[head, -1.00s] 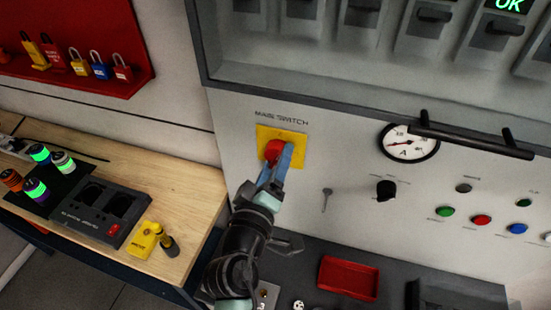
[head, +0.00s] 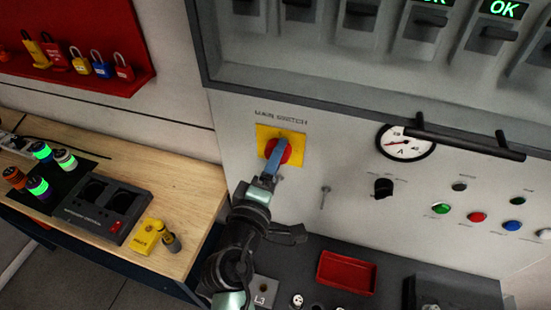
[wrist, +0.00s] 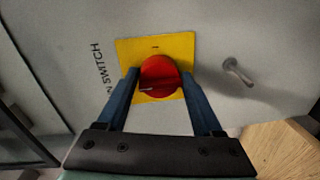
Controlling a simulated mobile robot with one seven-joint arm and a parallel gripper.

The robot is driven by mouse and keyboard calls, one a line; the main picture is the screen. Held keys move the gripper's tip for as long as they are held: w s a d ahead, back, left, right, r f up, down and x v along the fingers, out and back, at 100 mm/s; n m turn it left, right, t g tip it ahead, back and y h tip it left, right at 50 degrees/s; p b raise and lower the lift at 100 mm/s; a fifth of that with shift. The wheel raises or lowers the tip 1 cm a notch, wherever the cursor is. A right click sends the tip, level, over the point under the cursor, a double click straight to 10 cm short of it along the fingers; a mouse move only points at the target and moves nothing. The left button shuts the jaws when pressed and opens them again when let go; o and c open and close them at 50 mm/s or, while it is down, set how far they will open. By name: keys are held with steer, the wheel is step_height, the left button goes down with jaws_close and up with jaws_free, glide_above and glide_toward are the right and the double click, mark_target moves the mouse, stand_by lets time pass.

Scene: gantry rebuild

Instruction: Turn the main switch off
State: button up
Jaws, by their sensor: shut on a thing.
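The main switch is a red round knob (head: 285,153) on a yellow square plate (head: 294,136), fixed to the grey panel under the words MAIN SWITCH. In the wrist view the red knob (wrist: 160,74) sits between the two blue fingers of my gripper (wrist: 160,84), one on each side. My gripper is shut on the knob. The knob's exact pointing direction is hard to read.
A black bar handle (head: 465,142) juts out near the gauge (head: 405,143) to the right. A small metal key-like part (head: 325,196) sticks out right of the switch. A wooden bench (head: 195,190) with a charger is at left; a red tray (head: 347,272) lies below.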

steer(key=shift+r, duration=0.15)
steer(key=o, duration=1.3)
steer(key=b+v, duration=0.4)
steer(key=v, duration=0.9)
steer(key=shift+d+b, duration=0.1)
steer(key=shift+b, duration=0.3)
